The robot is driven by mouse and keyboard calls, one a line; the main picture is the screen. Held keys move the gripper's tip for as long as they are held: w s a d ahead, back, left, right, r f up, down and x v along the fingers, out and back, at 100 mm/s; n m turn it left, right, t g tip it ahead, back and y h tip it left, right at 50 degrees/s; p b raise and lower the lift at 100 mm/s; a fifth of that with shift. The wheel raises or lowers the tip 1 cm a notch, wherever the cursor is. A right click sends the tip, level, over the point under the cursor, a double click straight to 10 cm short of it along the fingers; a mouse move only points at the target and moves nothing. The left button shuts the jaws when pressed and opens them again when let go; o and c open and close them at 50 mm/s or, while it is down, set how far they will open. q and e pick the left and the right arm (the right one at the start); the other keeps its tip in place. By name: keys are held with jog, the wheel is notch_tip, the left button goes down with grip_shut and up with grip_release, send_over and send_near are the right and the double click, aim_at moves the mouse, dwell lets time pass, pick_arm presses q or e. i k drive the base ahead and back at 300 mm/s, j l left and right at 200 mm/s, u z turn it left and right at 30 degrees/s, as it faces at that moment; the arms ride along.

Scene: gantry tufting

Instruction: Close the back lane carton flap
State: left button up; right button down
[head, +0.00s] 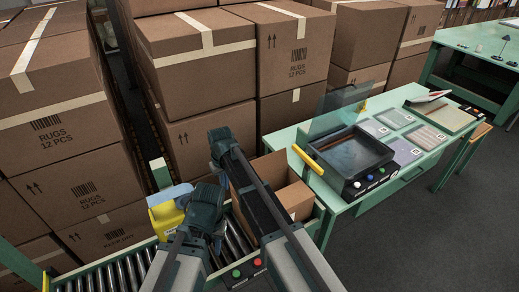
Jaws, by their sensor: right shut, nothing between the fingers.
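An open brown carton (296,198) stands on the roller conveyor, right of my arms. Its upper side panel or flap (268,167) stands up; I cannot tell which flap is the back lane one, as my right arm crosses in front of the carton. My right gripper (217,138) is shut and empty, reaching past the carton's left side. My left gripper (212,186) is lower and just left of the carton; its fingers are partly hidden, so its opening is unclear.
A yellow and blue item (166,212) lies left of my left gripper. Stacked rug boxes (195,60) wall off the back and left. A green table (350,203) with a black tray device (345,160) and a raised clear lid stands right. Roller conveyor (105,277) runs along the front.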

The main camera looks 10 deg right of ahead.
aim_at(270, 163)
jog(key=i+l, duration=0.3)
jog(key=i, duration=0.15)
jog(key=i+l, duration=0.3)
jog(key=i, duration=0.15)
jog(key=z, duration=0.05)
